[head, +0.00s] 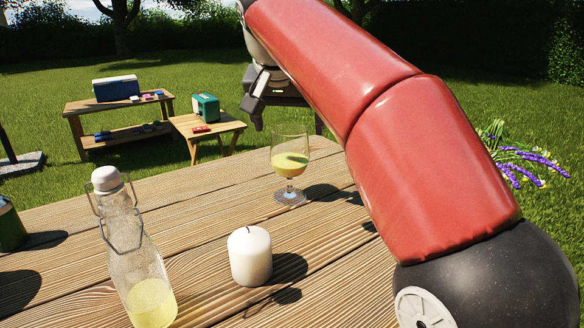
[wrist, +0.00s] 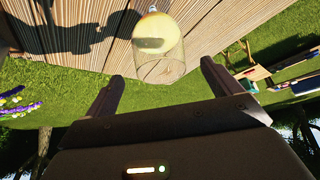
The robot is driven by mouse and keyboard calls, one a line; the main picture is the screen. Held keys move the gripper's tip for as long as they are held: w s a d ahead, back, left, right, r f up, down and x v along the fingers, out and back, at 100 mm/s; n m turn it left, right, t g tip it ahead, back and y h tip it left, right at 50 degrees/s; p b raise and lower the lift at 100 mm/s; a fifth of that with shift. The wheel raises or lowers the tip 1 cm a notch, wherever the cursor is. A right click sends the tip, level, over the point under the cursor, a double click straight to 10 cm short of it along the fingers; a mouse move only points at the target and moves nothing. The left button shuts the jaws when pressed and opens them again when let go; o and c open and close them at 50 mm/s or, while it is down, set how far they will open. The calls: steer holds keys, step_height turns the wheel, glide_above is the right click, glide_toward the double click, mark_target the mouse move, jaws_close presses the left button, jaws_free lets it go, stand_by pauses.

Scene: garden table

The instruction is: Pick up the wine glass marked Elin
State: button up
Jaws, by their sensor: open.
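A stemmed wine glass (head: 290,163) with yellow drink stands upright near the far edge of the wooden table (head: 200,200). No name can be read on it. My gripper (head: 256,124) is open and empty, above and to the left of the glass in the head view, seemingly beyond it. My arm partly hides the gripper there. In the wrist view, the glass (wrist: 158,48) shows bowl-first, its rim toward me, in line with the gap between my two fingertips (wrist: 162,72). The fingers do not touch it.
A white candle (head: 250,257) stands in front of the glass. A swing-top bottle (head: 140,265) with yellow drink is at the front left, and a dark green can (head: 10,225) at the left edge. Purple flowers (head: 520,163) are at right. Low tables (head: 210,125) stand behind on grass.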

mark_target(290, 165)
steer(key=x, duration=0.5)
steer(key=shift+w+f+b, duration=0.2)
steer(key=shift+w+b, duration=0.15)
steer(key=c, duration=1.5)
steer(key=shift+r, duration=0.15)
